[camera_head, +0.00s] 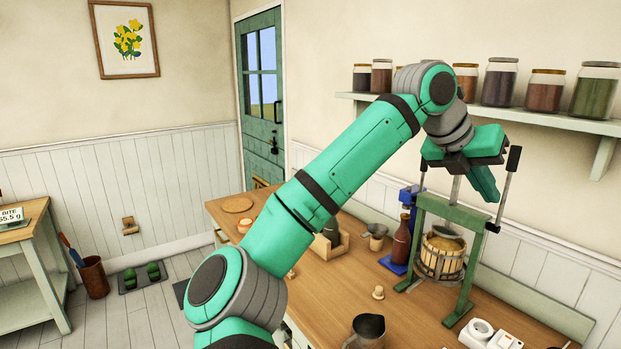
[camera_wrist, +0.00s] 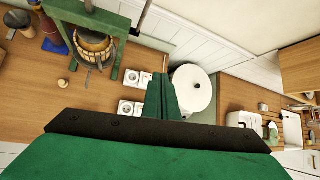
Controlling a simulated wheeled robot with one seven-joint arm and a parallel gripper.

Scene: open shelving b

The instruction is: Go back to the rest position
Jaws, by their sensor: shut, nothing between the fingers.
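My gripper (camera_head: 484,184) is in the upper right of the head view, in front of the green press frame and below the jar shelf. Its green fingers point down and are together, with nothing between them. In the wrist view the shut fingers (camera_wrist: 162,97) show above the dark palm edge, with the counter far below. My teal arm reaches across the head view from the lower left and hides part of the counter.
A green press (camera_head: 417,243) with a wooden slatted tub (camera_head: 440,259) stands on the wooden counter (camera_head: 335,283). A brown bottle (camera_head: 401,240) and a dark jug (camera_head: 368,331) are nearby. A wall shelf (camera_head: 500,115) holds several jars. Open floor (camera_head: 150,305) lies at left.

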